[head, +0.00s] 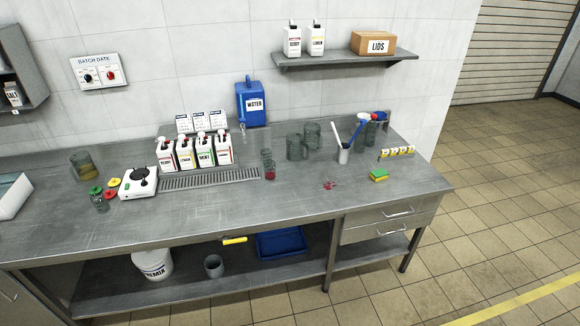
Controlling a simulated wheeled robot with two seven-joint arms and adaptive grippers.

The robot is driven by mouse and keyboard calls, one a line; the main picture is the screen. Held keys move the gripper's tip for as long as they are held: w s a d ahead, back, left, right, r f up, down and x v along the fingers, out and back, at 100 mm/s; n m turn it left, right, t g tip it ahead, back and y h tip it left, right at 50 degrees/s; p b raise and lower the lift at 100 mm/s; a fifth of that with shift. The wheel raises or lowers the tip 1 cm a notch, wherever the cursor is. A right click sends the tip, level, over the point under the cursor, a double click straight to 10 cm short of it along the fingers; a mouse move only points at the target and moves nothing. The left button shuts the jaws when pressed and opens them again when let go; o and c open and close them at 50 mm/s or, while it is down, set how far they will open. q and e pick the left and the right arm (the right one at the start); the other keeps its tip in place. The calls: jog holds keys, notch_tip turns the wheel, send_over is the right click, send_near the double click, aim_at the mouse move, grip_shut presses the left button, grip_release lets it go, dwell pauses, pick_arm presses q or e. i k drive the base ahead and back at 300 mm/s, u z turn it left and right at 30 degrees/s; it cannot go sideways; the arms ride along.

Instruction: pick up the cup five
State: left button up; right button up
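No mark reading five can be made out on any cup, so I cannot tell which one is cup five. Clear jug-like vessels (297,148) stand at the middle back of the steel bench (215,215). A smaller clear cup with red at its bottom (270,173) stands left of them, close to a drip grate. A clear vessel with brown liquid (82,168) stands at the far left. Neither of my grippers is in view.
Labelled bottles (185,155) stand behind the drip grate (210,180), with a blue water container (251,102) behind. The white device (139,183) is at left. A utensil holder (343,156), red spill (330,185) and sponge (379,175) are at right. The bench front is mostly clear.

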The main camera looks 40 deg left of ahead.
aim_at(269, 165)
jog(key=u, duration=0.3)
jog(key=i, duration=0.75)
jog(key=u, duration=0.45)
